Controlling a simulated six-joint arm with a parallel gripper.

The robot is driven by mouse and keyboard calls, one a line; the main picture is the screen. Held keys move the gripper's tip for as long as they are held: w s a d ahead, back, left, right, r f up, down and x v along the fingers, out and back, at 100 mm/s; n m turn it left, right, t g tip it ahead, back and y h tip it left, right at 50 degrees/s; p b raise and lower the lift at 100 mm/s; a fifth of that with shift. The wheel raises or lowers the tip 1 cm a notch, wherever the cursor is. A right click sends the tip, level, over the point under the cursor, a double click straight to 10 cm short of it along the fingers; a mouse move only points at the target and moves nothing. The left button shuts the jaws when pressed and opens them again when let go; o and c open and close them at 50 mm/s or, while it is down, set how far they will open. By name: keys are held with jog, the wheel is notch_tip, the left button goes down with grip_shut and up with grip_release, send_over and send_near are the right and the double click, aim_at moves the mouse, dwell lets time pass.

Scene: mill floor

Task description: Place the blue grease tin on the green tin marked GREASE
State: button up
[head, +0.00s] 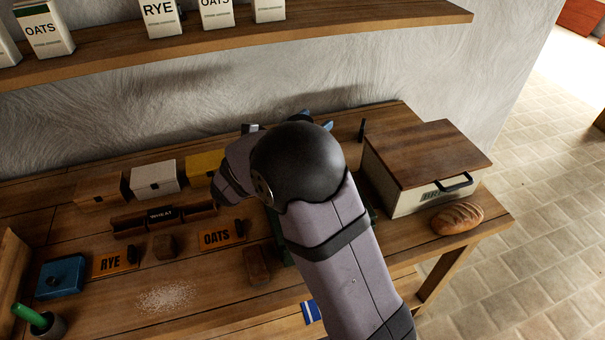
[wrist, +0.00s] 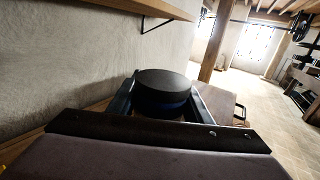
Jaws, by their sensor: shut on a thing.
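The blue grease tin (wrist: 163,82) shows in the wrist view as a round tin with a dark top and a blue side. My gripper (wrist: 162,103) is shut on it, with one finger on each side. In the head view my arm hides the jaws and most of what they hold; a small bit of blue (head: 328,125) shows just past the arm. No GREASE label is readable. Dark green edges (head: 374,214) show beside my arm, but I cannot tell whether they belong to the green tin. What lies under the held tin is hidden.
A bread box (head: 410,195) with a wooden lid and a loaf (head: 457,218) stand at the right. Small boxes (head: 154,177), RYE (head: 115,262) and OATS (head: 222,235) plaques and a blue box (head: 60,277) are at the left. A shelf (head: 300,35) hangs above.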

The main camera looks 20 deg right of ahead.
jog(key=shift+f+p, duration=1.1)
jog(key=shift+f, duration=3.75)
jog(key=shift+f, duration=0.15)
jog(key=o, duration=1.3)
jog(key=shift+r, duration=0.2)
jog(key=shift+s+a+f, duration=0.15)
jog(key=shift+a, duration=0.2)
jog(key=b+v, duration=0.3)
jog(key=v, duration=0.8)
jog(key=shift+s+a+b, duration=0.1)
jog(key=shift+s+b, duration=0.05)
jog(key=shift+b, duration=0.25)
